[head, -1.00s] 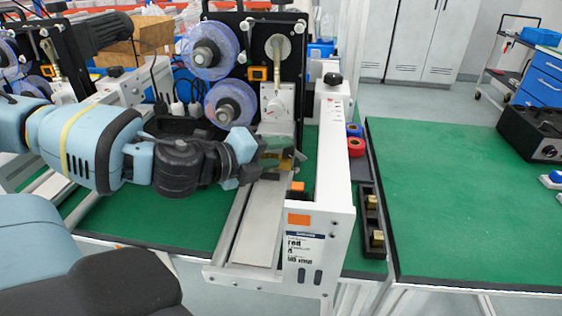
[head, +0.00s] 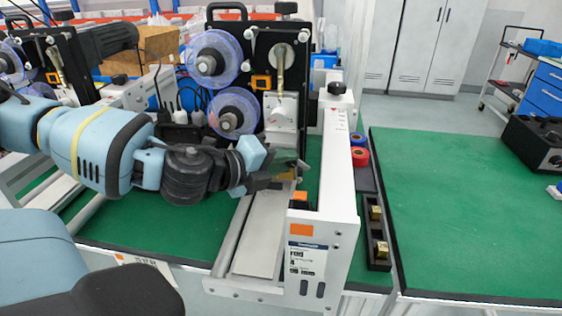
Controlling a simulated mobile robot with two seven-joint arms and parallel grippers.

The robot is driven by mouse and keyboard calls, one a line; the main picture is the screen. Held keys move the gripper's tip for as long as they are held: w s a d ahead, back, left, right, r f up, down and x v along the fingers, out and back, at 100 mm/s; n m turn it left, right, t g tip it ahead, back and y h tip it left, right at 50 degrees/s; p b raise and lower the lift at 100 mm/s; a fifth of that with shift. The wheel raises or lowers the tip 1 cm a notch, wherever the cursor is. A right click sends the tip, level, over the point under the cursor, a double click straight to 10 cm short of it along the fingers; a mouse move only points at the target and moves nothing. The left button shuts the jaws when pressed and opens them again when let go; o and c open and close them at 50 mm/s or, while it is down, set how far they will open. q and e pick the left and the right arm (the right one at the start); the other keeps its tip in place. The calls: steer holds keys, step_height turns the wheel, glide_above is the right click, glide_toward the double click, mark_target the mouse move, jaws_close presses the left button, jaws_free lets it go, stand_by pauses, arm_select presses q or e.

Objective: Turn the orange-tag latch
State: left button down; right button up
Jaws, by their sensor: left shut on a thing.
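The coder (head: 327,225) with an orange tag (head: 301,230) on its white front stands on the green table. A metal lever (head: 281,68) stands upright on its black plate, above a pale block (head: 282,112). I cannot tell for sure which part is the latch. My left gripper (head: 288,173) is just below this block, over the coder's rail. It is shut on a small brass-coloured piece (head: 287,176), mostly hidden by the fingers. I cannot tell whether that piece is fixed to the coder. My right gripper is not in view.
Blue-tinted reels (head: 233,113) sit left of the lever. A black tray (head: 371,232) with brass blocks and red and blue rolls (head: 358,157) lie right of the coder. The green table on the right (head: 460,220) is largely clear, with a black box (head: 535,143) at its far edge.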

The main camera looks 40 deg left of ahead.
arm_select(q)
steer(key=shift+r, duration=0.1)
steer(key=shift+d+r+m+g+y+p, duration=0.15)
steer(key=shift+m+g+y+p, duration=0.15)
steer(key=shift+m+g+p, duration=0.15)
steer(key=shift+w+r+m+g+y+p, duration=0.1)
steer(key=shift+r+m+g+y+p, duration=0.05)
steer(key=shift+m+g+y+p, duration=0.3)
steer(key=shift+w+d+r+m+g+y+p, duration=0.1)
steer(key=shift+d+m+g+y+p, duration=0.05)
steer(key=shift+m+g+y+p, duration=0.35)
steer(key=shift+w+d+r+m+g+y+p, duration=0.1)
steer(key=shift+m+g+y+p, duration=0.2)
steer(key=shift+g+y+p, duration=0.2)
steer(key=shift+w+d+m+g+y+p, duration=0.15)
steer(key=shift+m+g+y+p, duration=0.3)
steer(key=shift+g+y+p, duration=0.25)
steer(key=shift+s+d+m+g+y+p, duration=0.15)
steer(key=shift+m+g+y+p, duration=0.3)
steer(key=shift+y, duration=0.3)
steer(key=shift+w, duration=0.15)
steer(key=c, duration=1.3)
jaws_free()
steer(key=shift+o, duration=0.2)
